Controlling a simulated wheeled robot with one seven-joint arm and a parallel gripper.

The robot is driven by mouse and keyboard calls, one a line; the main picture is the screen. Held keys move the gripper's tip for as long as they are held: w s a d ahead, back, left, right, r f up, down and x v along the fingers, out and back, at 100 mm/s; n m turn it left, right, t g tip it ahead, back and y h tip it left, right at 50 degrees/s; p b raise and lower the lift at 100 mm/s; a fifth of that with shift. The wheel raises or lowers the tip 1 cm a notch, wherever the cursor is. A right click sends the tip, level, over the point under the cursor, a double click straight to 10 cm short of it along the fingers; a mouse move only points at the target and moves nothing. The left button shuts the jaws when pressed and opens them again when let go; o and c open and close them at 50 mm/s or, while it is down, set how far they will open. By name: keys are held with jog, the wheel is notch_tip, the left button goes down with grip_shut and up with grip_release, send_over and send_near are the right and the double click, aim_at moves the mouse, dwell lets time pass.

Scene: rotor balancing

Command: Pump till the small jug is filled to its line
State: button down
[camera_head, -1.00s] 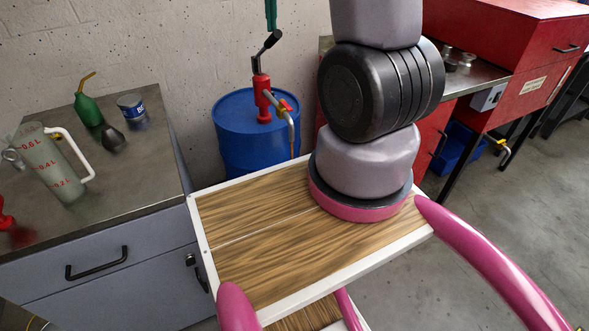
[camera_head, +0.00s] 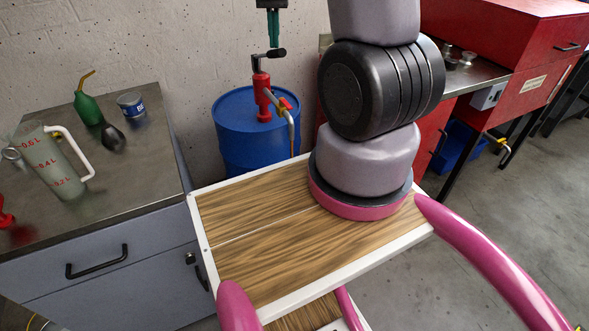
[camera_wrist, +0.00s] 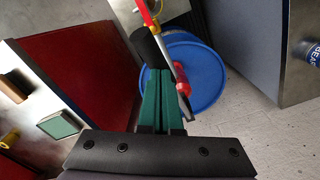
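My gripper (camera_head: 274,44) comes down from above with green fingers close together. The fingertips are at the handle's outer end and look in touch with it; I see nothing held between them. In the wrist view the fingers (camera_wrist: 160,75) are side by side, with the pump (camera_wrist: 180,78) just right of them. The pump's spout (camera_head: 291,130) points down behind the cart; no jug shows under it. A clear jug (camera_head: 55,165) with red litre marks stands on the left bench.
A wood-topped cart (camera_head: 250,248) with pink rails is in front of the drum. The left bench (camera_head: 120,185) also holds a green oil can (camera_head: 88,108), a dark bulb-shaped item (camera_head: 113,138) and a blue-and-white tin (camera_head: 131,104). Red cabinets (camera_head: 500,45) stand at right.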

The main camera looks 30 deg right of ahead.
notch_tip(320, 180, up, 17)
jog(key=w, duration=0.2)
dwell(0.8)
dwell(0.9)
jog(key=s+a+r+t, duration=0.1)
jog(key=s+a+t, duration=0.1)
jog(key=s, duration=0.6)
jog(key=s+a+r+n+t+y, duration=0.1)
jog(key=s+a+r+t, duration=0.1)
jog(key=s, duration=0.6)
jog(key=s+a+r+t+y, duration=0.1)
jog(key=s+a+r+t, duration=0.1)
jog(key=s, duration=0.7)
jog(key=a+t, duration=0.1)
jog(key=a, duration=0.1)
jog(key=shift+a+n, duration=0.35)
jog(key=shift+n, duration=0.05)
